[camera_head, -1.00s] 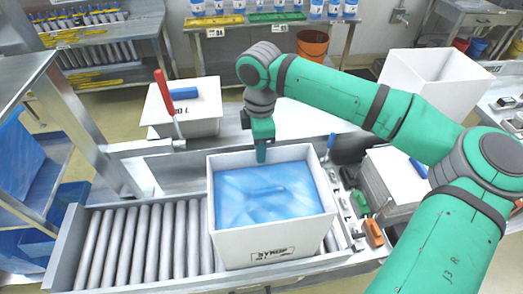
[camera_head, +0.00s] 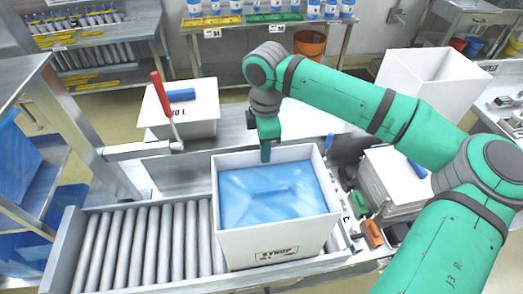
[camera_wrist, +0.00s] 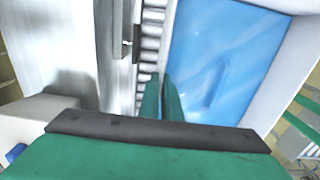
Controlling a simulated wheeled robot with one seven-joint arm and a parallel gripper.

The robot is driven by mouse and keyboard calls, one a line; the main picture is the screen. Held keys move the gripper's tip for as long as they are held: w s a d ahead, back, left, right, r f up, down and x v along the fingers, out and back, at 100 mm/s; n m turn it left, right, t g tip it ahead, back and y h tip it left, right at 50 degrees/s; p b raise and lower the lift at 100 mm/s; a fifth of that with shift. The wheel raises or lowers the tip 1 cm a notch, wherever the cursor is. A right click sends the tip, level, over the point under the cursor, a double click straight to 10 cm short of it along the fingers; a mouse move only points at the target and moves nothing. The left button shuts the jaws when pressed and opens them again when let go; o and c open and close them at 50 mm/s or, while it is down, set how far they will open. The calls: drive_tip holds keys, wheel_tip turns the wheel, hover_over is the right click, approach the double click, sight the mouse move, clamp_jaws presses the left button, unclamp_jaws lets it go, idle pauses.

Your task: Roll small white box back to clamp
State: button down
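The small white box (camera_head: 270,245), with a blue liner (camera_head: 268,195) inside and a "SYRUP" label on its front, stands upright on the roller conveyor near its right end. My gripper (camera_head: 266,154) points down at the middle of the box's back rim. In the wrist view, its two green fingers (camera_wrist: 162,95) are close together, one each side of the thin rim, and look shut on it. The exact contact is hidden. A red-handled clamp (camera_head: 166,105) stands behind the conveyor to the left, its handle raised.
Bare rollers (camera_head: 140,240) lie left of the box, between the conveyor's side rails. Small fittings, including an orange one (camera_head: 372,233), line the right end. A lidded white box (camera_head: 182,110) stands behind the clamp. A larger white box (camera_head: 430,85) is at the back right.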

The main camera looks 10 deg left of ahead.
drive_tip(key=shift+w+d, duration=0.15)
drive_tip(key=shift+d, duration=0.45)
drive_tip(key=c, duration=1.9)
unclamp_jaws()
wheel_tip(320, 180, up, 11)
drive_tip(key=shift+f, duration=0.1)
drive_tip(key=shift+a, duration=0.1)
